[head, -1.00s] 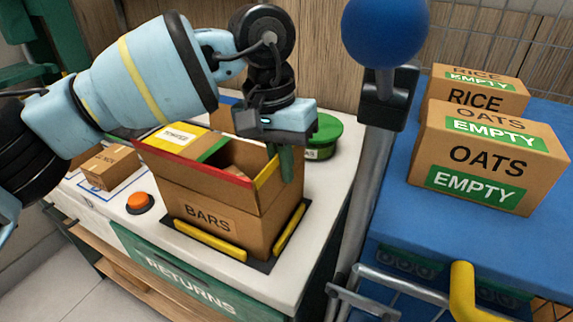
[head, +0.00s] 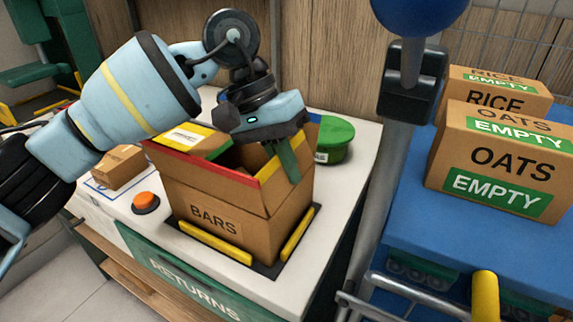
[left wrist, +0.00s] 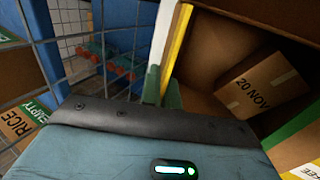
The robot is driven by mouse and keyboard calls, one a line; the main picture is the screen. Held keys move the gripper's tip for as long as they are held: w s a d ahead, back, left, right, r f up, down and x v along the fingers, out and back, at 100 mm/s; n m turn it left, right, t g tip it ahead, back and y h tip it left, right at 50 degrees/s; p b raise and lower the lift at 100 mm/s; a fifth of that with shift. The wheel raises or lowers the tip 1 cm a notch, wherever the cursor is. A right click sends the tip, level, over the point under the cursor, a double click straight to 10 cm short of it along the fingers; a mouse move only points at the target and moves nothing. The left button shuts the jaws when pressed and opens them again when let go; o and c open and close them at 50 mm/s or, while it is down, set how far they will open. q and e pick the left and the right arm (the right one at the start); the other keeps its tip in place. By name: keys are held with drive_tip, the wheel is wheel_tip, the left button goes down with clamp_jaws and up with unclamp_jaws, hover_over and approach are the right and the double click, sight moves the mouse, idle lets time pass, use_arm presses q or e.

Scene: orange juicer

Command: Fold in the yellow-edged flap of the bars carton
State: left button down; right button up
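The brown bars carton (head: 182,203) stands open on the white counter. Its yellow-edged flap (head: 268,171) stands up along the carton's right side; the yellow edge also shows in the left wrist view (left wrist: 177,40). A red-edged flap (head: 215,172) stands along the front. My left gripper (head: 289,163) is at the yellow-edged flap, tilted, with green fingers pointing down. In the left wrist view the fingers (left wrist: 162,93) are close together beside the yellow edge; whether they pinch it is unclear. My right gripper is out of view.
Inside the carton lies a small box marked 20 NOV (left wrist: 262,85). A green-lidded tub (head: 335,138) stands behind. An orange button (head: 146,202) and small box (head: 118,167) are left. A grey post with a blue ball (head: 418,12) and the blue cart with oats box (head: 497,165) are right.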

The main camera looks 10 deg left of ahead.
use_arm(q)
drive_tip(key=c, duration=1.6)
unclamp_jaws()
drive_tip(key=shift+c, duration=0.2)
drive_tip(key=v, duration=0.7)
drive_tip(key=shift+a+r, duration=0.2)
drive_tip(key=shift+r, duration=0.15)
